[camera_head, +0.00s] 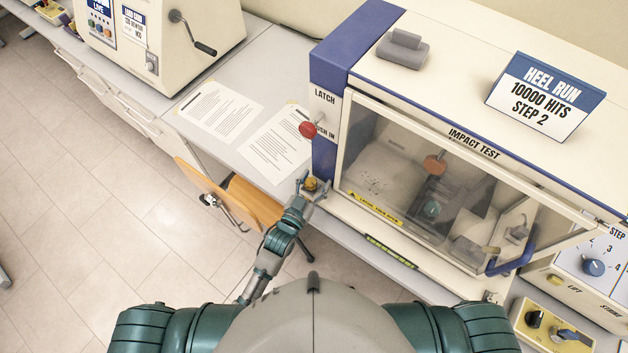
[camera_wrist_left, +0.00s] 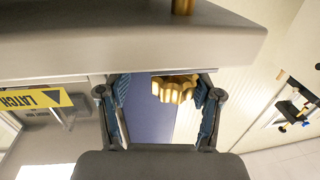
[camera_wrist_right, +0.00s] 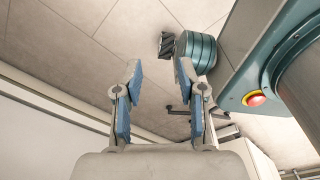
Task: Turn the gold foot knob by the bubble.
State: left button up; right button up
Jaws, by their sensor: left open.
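The gold foot knob (camera_head: 311,184) is at the front left corner of the impact test machine (camera_head: 330,150), partly hidden by my left gripper (camera_head: 312,188). In the left wrist view the scalloped gold knob (camera_wrist_left: 174,89) lies between the two spread fingers of my left gripper (camera_wrist_left: 162,90), nearer the right finger, beside a grey slab (camera_wrist_left: 130,40). The fingers are open around it; I cannot tell if either touches it. A bubble is not clearly made out; a dark strip with green marks (camera_head: 392,251) is on the machine's front edge. My right gripper (camera_wrist_right: 159,78) is open and empty.
A red latch knob (camera_head: 307,129) sticks out above the gold knob. Printed sheets (camera_head: 275,143) lie on the bench to the left. A blue handle (camera_head: 515,258) is on the machine's door.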

pick_arm(q)
jog(key=shift+d, duration=0.1)
jog(key=shift+c, duration=0.5)
jog(key=shift+a, duration=0.45)
jog(key=c, duration=0.4)
jog(key=shift+a, duration=0.65)
jog(key=c, duration=0.7)
jog(key=shift+o, duration=0.2)
jog(key=shift+d, duration=0.15)
jog(key=shift+s+d+n+t+y, duration=0.1)
jog(key=shift+d+n+t+y, duration=0.05)
jog(key=shift+n+t+y, duration=0.2)
jog(key=shift+r+y+p, duration=0.1)
jog(key=shift+y+p, duration=0.2)
jog(key=shift+y, duration=0.05)
jog(key=shift+n+y, duration=0.3)
jog(key=shift+n, duration=0.05)
pick_arm(e)
jog(key=shift+a+r, duration=0.15)
jog(key=shift+r, duration=0.25)
